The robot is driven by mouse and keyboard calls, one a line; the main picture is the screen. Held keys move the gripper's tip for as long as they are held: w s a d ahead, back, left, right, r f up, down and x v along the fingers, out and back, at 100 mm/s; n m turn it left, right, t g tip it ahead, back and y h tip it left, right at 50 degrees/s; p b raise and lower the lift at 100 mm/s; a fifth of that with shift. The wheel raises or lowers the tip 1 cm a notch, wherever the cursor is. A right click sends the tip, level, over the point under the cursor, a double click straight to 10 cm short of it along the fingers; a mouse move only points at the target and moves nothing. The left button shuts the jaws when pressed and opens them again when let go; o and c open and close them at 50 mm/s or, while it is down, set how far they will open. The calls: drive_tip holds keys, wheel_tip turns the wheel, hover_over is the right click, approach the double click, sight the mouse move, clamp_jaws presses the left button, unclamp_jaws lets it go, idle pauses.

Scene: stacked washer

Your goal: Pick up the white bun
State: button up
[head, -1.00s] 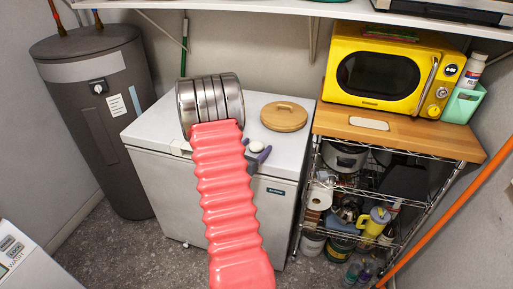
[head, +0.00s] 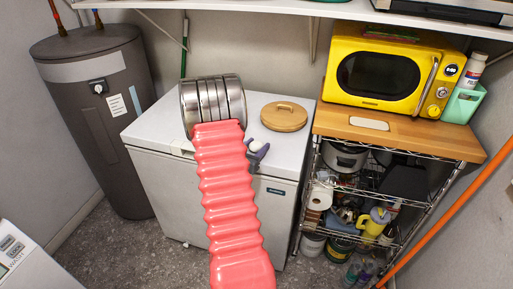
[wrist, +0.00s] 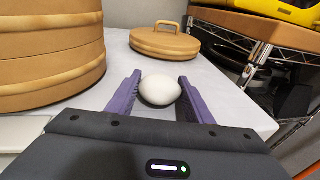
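The white bun (wrist: 160,90) sits on the white top of the chest freezer (wrist: 205,82), beside the round stack of steamer tiers (wrist: 50,55). In the wrist view it lies between the two purple fingers of my gripper (wrist: 160,82). The fingers are apart, one on each side of it, and I cannot tell whether they touch it. In the head view only a small bit of the bun (head: 249,141) shows next to my gripper (head: 258,153). The stack looks shiny and metallic there (head: 212,103).
A round wooden lid with a handle (head: 285,116) lies on the freezer, beyond the bun. A wire rack (head: 350,185) with a wooden top and a yellow microwave (head: 388,75) stands to the right. A grey tank (head: 98,120) stands at the left.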

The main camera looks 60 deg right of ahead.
sight(256, 142)
drive_tip(key=c, duration=0.5)
drive_tip(key=shift+r, duration=5)
